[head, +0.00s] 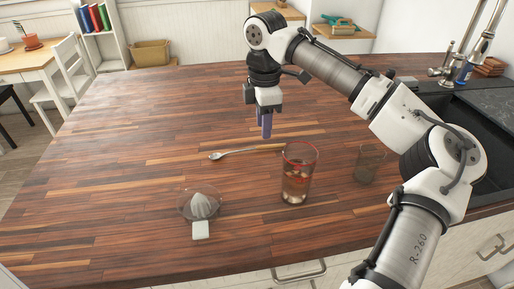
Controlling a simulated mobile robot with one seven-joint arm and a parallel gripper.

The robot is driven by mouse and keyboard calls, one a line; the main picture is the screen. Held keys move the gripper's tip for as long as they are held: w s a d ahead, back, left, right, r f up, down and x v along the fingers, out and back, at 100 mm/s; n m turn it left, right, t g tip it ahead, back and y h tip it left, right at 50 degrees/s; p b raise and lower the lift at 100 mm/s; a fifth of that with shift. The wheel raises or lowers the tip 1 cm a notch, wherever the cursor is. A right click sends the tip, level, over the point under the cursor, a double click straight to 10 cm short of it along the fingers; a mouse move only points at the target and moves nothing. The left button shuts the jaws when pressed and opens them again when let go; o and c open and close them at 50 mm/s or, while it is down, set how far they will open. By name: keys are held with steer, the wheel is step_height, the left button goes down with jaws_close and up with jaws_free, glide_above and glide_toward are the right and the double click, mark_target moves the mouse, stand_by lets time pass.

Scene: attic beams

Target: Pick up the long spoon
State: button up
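The long spoon (236,152) lies on the wooden counter in the head view.
A tall glass (297,180) with contents stands right of the spoon. A second, darker glass (369,164) is further right. A clear glass dish (187,207) with a pale ridged cone and a white block (201,230) are nearer. The counter's left side is clear.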

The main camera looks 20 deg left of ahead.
mark_target(248, 151)
steer(key=shift+a+f+p, duration=0.25)
steer(key=shift+f+p, duration=0.05)
steer(key=shift+f, duration=1.3)
steer(key=shift+a+f+p, duration=0.2)
steer(key=shift+f+p, duration=0.05)
steer(key=shift+f, duration=1.35)
jaws_close()
